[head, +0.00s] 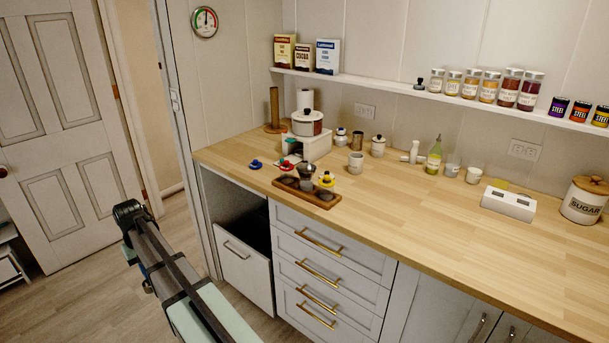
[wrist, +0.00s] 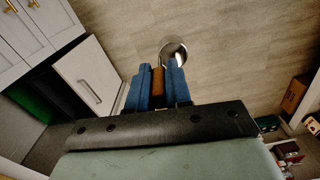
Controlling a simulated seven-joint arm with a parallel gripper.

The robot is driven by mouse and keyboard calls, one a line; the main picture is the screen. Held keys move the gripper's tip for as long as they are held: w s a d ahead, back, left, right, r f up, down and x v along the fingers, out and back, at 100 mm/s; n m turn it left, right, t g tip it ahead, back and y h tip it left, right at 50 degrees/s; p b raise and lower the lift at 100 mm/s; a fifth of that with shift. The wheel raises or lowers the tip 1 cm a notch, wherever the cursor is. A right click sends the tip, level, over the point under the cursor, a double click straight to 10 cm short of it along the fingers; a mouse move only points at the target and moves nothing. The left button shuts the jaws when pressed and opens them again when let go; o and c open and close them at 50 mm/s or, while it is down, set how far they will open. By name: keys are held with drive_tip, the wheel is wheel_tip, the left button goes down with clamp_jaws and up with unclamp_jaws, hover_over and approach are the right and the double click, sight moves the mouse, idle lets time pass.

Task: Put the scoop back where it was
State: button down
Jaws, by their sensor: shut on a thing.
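My gripper (wrist: 157,82) shows in the wrist view, its blue fingers shut on the brown handle (wrist: 158,80) of the scoop. The scoop's round metal bowl (wrist: 174,50) sticks out beyond the fingertips, over the wood-look floor. In the head view, part of my arm is at the lower left, but I cannot make out the fingers or the scoop there. No marked place for the scoop is evident.
A pull-out bin (head: 245,268) stands open below the counter (head: 430,210); it also shows in the wrist view (wrist: 88,80). On the counter are a wooden tray (head: 322,202) with small vessels, a white dispenser (head: 315,146) and a sugar canister (head: 583,203). The counter's middle front is clear.

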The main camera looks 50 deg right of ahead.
drive_tip(key=w+d+r+m, duration=0.1)
drive_tip(key=w+d+r, duration=0.2)
drive_tip(key=w+d, duration=0.35)
drive_tip(key=w+d+r+m, duration=0.1)
drive_tip(key=w+d+r, duration=0.25)
drive_tip(key=d, duration=0.55)
drive_tip(key=d+r+m, duration=0.1)
drive_tip(key=d+r, duration=0.3)
drive_tip(key=d, duration=0.7)
drive_tip(key=d+r+m, duration=0.1)
drive_tip(key=d+r, duration=0.2)
drive_tip(key=d, duration=0.7)
drive_tip(key=s+d+r+m, duration=0.25)
drive_tip(key=s+d, duration=0.45)
drive_tip(key=d, duration=0.4)
drive_tip(key=s+d+r+m, duration=0.1)
drive_tip(key=s+d+r, duration=0.4)
drive_tip(key=d, duration=0.6)
drive_tip(key=s+d+r+m, duration=0.2)
drive_tip(key=s+d, duration=0.6)
drive_tip(key=d, duration=0.3)
drive_tip(key=shift+d+f, duration=0.2)
drive_tip(key=shift+f, duration=4.45)
drive_tip(key=shift+f, duration=0.1)
drive_tip(key=c, duration=1.1)
unclamp_jaws()
drive_tip(key=shift+o, duration=0.2)
